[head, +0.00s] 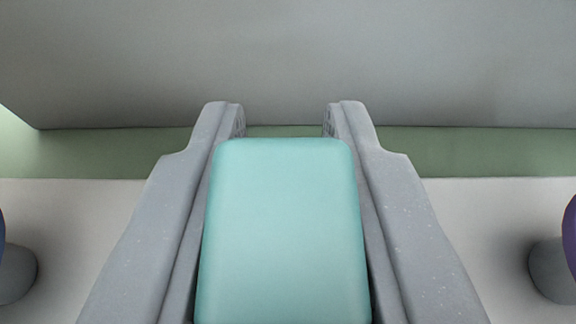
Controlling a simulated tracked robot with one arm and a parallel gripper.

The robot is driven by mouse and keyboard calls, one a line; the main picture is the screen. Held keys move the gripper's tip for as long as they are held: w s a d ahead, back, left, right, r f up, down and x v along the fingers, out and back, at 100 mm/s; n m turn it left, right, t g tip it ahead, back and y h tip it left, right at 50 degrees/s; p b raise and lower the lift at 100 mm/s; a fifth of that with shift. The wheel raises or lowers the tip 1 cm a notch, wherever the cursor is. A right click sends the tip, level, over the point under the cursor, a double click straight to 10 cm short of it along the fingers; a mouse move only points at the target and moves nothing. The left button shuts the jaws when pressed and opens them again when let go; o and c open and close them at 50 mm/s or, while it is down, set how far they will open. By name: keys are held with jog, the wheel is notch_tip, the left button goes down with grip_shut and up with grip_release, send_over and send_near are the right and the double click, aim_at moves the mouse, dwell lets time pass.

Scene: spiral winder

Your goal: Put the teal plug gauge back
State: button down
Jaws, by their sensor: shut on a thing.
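The teal plug gauge (283,235) fills the lower middle of the head view as a rounded teal block. My gripper (285,125) is shut on it, with one grey finger along its left side and one along its right. The fingertips reach a little beyond its far edge. The gauge's near end is cut off by the bottom of the picture. What lies beneath the gauge is hidden.
A pale surface (490,215) lies behind and to both sides of my gripper. Grey round posts stand at the left edge (17,273) and right edge (548,268), partly cut off, with blue and purple parts above. A large grey panel (290,60) spans the top, above a green strip (480,152).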

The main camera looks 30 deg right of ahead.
jog(key=shift+f, duration=0.1)
jog(key=c, duration=1.3)
grip_release()
jog(key=shift+o, duration=0.2)
jog(key=shift+r, duration=0.2)
jog(key=shift+s+a+r, duration=0.25)
jog(key=shift+s+a, duration=0.05)
jog(key=shift+s, duration=0.15)
jog(key=p+v, duration=0.2)
jog(key=v, duration=0.8)
jog(key=shift+s+a, duration=0.2)
jog(key=shift+s, duration=0.15)
